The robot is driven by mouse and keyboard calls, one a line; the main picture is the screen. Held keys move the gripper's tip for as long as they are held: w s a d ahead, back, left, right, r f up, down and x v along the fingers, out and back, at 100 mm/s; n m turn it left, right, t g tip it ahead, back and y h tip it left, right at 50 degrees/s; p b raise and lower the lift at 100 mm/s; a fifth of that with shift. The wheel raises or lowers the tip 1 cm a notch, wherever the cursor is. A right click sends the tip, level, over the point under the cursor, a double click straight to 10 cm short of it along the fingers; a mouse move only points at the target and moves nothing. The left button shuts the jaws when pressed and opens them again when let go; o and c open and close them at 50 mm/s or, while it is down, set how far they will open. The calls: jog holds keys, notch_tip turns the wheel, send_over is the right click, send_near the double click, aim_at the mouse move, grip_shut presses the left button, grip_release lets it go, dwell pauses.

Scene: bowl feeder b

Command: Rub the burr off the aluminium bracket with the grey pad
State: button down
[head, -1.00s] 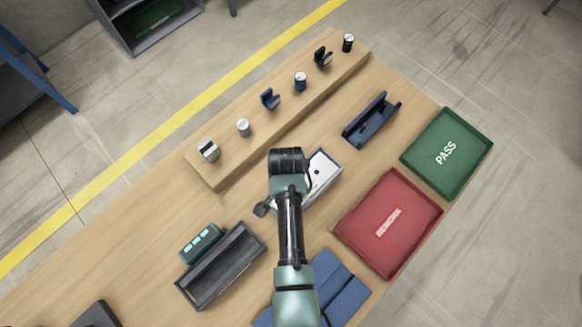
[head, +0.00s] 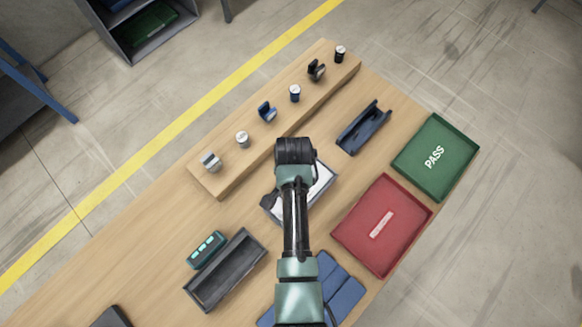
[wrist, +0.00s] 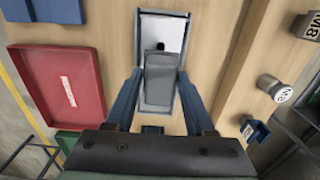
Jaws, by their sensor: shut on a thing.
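A grey rectangular pad (wrist: 160,80) sits between the two blue fingers of my gripper (wrist: 159,92), which is shut on it in the wrist view. The pad is over a shallow grey-rimmed tray (wrist: 138,38). A pale flat surface with a dark spot (wrist: 165,28) shows in the tray beyond the pad; I take it to be the aluminium bracket, but its outline is unclear and the burr cannot be made out. Whether the pad touches it I cannot tell. In the head view my arm covers much of the tray (head: 332,181) and hides the pad.
A wooden riser (head: 225,183) with several small parts runs behind the tray. A red tray (head: 350,230), a green PASS tray (head: 405,165) and a blue holder (head: 360,135) lie right. A dark tray (head: 212,292), a teal-lit device (head: 206,250) and blue cloth (head: 343,287) are nearer.

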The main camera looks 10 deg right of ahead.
jog(key=shift+r+p, duration=0.3)
jog(key=shift+r, duration=0.35)
notch_tip(320, 180, up, 2)
jog(key=shift+r+p, duration=0.1)
jog(key=shift+p, duration=0.65)
jog(key=shift+r, duration=1.85)
